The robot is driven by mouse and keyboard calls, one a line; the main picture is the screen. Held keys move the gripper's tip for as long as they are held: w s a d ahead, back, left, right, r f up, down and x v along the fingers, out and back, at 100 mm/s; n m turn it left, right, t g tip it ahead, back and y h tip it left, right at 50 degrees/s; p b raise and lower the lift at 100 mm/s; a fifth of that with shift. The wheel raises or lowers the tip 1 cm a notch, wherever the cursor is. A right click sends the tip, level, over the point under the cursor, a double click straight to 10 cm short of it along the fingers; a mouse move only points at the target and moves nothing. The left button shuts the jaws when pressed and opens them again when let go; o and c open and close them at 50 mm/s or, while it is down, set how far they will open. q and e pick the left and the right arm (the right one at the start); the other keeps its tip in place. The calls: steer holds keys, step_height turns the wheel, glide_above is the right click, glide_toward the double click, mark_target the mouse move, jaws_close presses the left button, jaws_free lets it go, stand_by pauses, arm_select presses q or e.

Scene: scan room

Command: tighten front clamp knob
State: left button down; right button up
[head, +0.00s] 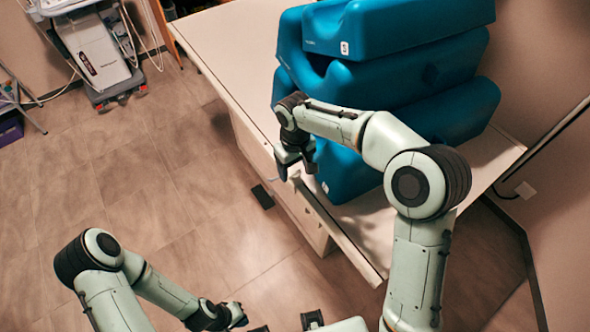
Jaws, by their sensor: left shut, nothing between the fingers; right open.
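I cannot make out the front clamp knob or its clamp; my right gripper may be hiding them. My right gripper (297,172) points down at the left long edge of the white table (238,45), beside the stacked blue foam blocks (400,80). Its fingers are apart, and I cannot tell whether anything lies between them. My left gripper (238,317) is low at the bottom of the view, shut and empty, away from the table.
A small black pedal-like object (262,196) lies on the floor by the table base. A wheeled medical cart (100,55) stands at the upper left. The tiled floor between is clear.

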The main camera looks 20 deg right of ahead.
steer(key=shift+f, duration=0.8)
steer(key=c, duration=1.1)
steer(key=shift+o, duration=0.2)
